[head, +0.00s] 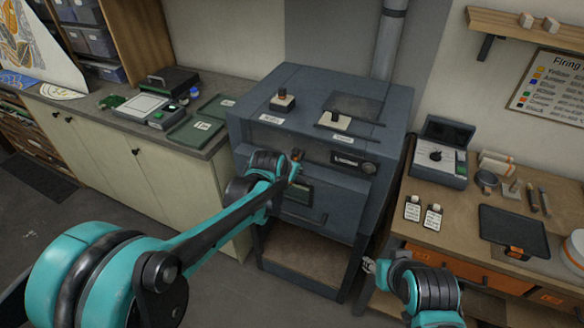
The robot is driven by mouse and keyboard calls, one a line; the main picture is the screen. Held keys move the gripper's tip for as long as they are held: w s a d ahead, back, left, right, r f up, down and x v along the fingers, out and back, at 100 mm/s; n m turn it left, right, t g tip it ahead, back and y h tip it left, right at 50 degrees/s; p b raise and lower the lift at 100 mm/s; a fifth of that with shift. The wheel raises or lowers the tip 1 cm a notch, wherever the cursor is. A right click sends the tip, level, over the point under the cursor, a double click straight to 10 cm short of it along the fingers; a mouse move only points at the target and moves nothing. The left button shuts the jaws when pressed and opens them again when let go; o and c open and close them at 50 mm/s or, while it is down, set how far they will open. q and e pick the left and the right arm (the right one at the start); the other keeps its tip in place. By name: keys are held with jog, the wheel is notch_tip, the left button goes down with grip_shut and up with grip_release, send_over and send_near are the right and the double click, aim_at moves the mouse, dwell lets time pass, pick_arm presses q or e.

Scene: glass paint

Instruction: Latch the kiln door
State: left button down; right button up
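The dark grey-blue kiln (385,105) stands in the middle of the head view. Its front door (330,200) has a small window (298,193) and looks closed, though my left arm covers its left part. A small dark piece with an orange tip (302,153) sits at the upper front of the kiln; I cannot tell whether it is the latch. My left gripper (293,170) is at the upper front of the door, close to that piece. Its fingers are too small and hidden to read. My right gripper (370,265) is low, right of the kiln; its opening is unclear.
A flue pipe (391,40) rises behind. The left counter (215,145) holds trays and boxes. The right wooden bench (465,205) holds a device box (440,165), tags, tools and a black tray (513,231).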

dwell(0.3)
pick_arm(q)
jog(key=c, duration=1.6)
grip_release()
jog(key=shift+c, duration=0.2)
jog(key=v, duration=1.2)
jog(key=s+a+f+n+b, duration=0.1)
jog(key=s+a+f+b, duration=0.1)
jog(key=s, duration=0.5)
jog(key=s+a+f+n+g+y+b, duration=0.1)
jog(key=s+a+f+n+b, duration=0.1)
jog(key=s+a+f, duration=0.3)
jog(key=s+a+f+n+y+b, duration=0.1)
jog(key=s+a+f+b, duration=0.1)
jog(key=s+a+f, duration=0.2)
jog(key=s+f, duration=0.3)
jog(key=s, duration=0.2)
jog(key=shift+s+n+g, duration=0.2)
jog(key=shift+n+g, duration=0.1)
jog(key=shift+g, duration=0.1)
